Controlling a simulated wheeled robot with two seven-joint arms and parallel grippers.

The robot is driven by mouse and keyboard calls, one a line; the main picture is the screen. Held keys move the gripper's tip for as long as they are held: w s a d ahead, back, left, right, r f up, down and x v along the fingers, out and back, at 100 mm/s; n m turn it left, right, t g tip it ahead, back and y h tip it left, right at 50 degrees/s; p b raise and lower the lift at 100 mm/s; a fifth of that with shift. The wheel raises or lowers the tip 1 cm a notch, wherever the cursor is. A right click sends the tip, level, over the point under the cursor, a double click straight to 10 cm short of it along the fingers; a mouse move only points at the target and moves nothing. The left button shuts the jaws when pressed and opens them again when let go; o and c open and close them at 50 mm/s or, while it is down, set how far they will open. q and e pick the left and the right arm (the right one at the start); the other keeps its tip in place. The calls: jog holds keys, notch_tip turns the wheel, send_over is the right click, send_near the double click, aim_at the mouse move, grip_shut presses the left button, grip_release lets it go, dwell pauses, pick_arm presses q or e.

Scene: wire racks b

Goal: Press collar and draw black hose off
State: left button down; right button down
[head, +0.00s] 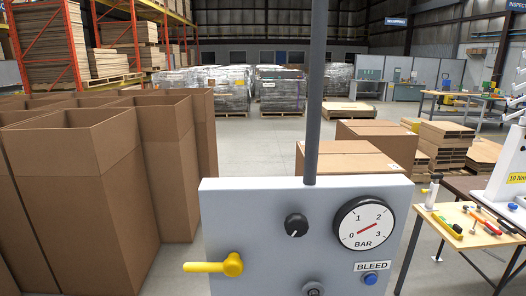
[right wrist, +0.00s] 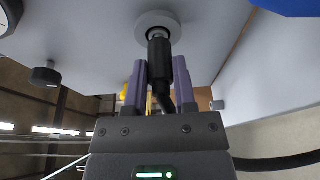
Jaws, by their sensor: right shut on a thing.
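In the right wrist view my right gripper (right wrist: 159,72) has its two purple fingers on either side of a black hose end (right wrist: 159,50) and is shut on it. The hose end's tip meets a round pale grey collar (right wrist: 146,20) on the panel's underside or face. How deep the tip sits in it is hidden. A thinner black length of hose (right wrist: 280,162) shows at the lower right. In the head view a round fitting (head: 313,290) at the panel's bottom edge is cut off by the frame. My left gripper is in neither view.
The grey panel (head: 260,210) carries a yellow lever (head: 215,266), a black knob (head: 296,225), a BAR gauge (head: 364,224) and a blue BLEED button (head: 370,279). A dark vertical pole (head: 317,100) rises behind it. Tall cartons (head: 80,200) stand left; a tool table (head: 462,225) stands right.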

jog(key=shift+s+p, duration=0.85)
jog(key=shift+s, duration=0.65)
jog(key=s+p, duration=0.2)
jog(key=s, duration=0.2)
jog(key=shift+d, duration=0.15)
